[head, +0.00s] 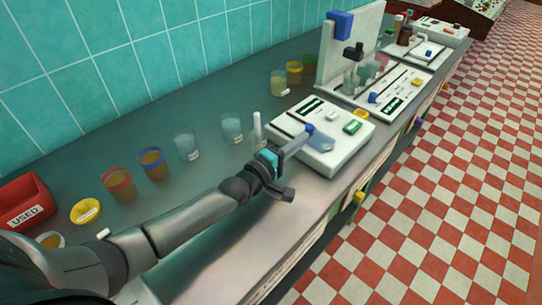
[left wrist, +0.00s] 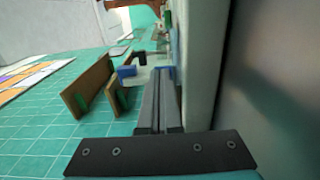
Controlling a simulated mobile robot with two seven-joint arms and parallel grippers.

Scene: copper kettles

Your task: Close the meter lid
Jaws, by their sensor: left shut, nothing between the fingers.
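The white meter (head: 339,152) nearest to me stands on the grey counter in the head view, with a dark display and a green block on top. A pale blue see-through piece (head: 323,144), perhaps its lid, shows on its near side; I cannot tell how far it is open. A small blue knob (head: 309,129) shows beside it. My left gripper (head: 303,134) is shut and empty, its fingertips at the knob; I cannot tell whether they touch. In the left wrist view its dark fingers (left wrist: 158,100) lie together, beside a pale upright surface. My right gripper is out of view.
Clear cups (head: 232,130) and cups of coloured liquid (head: 152,164) stand along the wall side. A white stick (head: 257,128) stands close behind my gripper. A red bin marked USED (head: 24,203) is at left. More white instruments (head: 386,95) stand farther back. The counter's front strip is clear.

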